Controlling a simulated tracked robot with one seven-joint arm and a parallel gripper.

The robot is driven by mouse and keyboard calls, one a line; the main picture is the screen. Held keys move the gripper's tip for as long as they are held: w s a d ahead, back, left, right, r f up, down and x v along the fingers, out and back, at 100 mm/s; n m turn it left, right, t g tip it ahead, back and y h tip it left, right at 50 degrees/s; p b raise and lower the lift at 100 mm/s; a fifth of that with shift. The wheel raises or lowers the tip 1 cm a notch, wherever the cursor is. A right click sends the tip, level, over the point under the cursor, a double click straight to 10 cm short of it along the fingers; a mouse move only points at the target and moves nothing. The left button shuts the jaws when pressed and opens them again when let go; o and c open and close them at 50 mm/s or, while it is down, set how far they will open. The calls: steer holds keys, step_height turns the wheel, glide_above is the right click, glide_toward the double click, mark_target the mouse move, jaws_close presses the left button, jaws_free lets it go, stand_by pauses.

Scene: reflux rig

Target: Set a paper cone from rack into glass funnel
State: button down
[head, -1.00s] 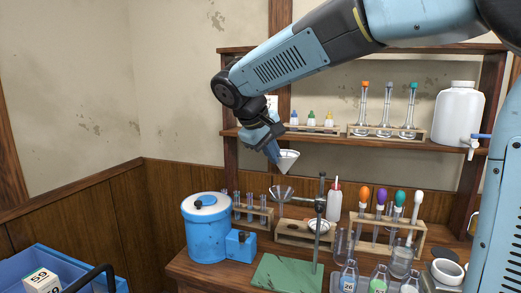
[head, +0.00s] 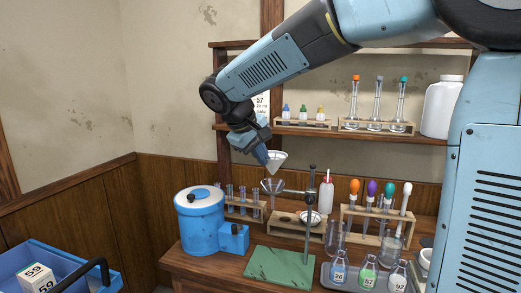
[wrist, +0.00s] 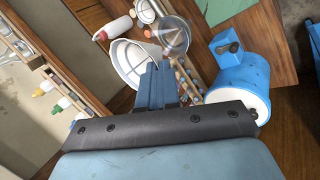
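My gripper (head: 263,154) is shut on a white paper cone (head: 278,160), held point down by its rim. In the wrist view the cone (wrist: 127,62) shows at the fingertips (wrist: 157,70). The clear glass funnel (head: 272,186) is held by the stand's arm, just below the cone in the head view. In the wrist view the funnel (wrist: 176,34) appears beside the cone. I cannot tell whether the cone's tip touches the funnel. The wooden rack (head: 287,226) on the bench behind the stand has holes and another white cone (head: 309,217) at its right.
The stand's upright rod (head: 309,210) rises from a green base (head: 280,265) close to the funnel. A blue canister (head: 200,222) is at left, a squeeze bottle (head: 327,193) and dropper rack (head: 381,232) at right. A shelf (head: 340,134) runs behind.

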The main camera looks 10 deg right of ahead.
steer(key=shift+f, duration=2.95)
steer(key=c, duration=1.3)
jaws_free()
steer(key=shift+r, duration=0.1)
steer(key=shift+r, duration=2.9)
steer(key=shift+s, duration=0.1)
